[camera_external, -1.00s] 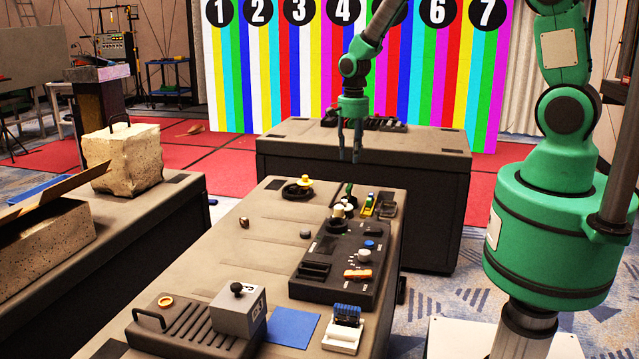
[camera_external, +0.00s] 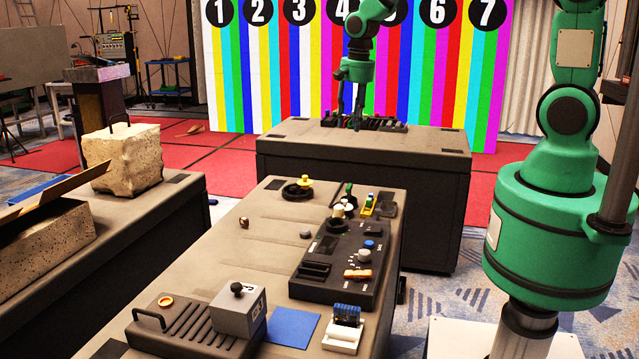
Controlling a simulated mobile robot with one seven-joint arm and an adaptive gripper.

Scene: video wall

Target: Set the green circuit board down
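My gripper (camera_external: 349,118) points down over the far dark table (camera_external: 400,150), at a row of small dark and coloured parts (camera_external: 385,123). Its two fingers stand apart, with a gap between them. I make out nothing held there, but the tips are small and partly lost against the parts behind. I cannot pick out a green circuit board for sure in this view. Small green items stand on the near table by the black control panel (camera_external: 325,285), one of them a green and yellow piece (camera_external: 367,206).
The near table (camera_external: 225,255) carries a grey box with a knob (camera_external: 238,310), a blue square (camera_external: 292,327), a blue-and-white part (camera_external: 345,328) and a yellow-topped black ring (camera_external: 298,190). A stone block (camera_external: 123,158) stands left. The far table's front top is clear.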

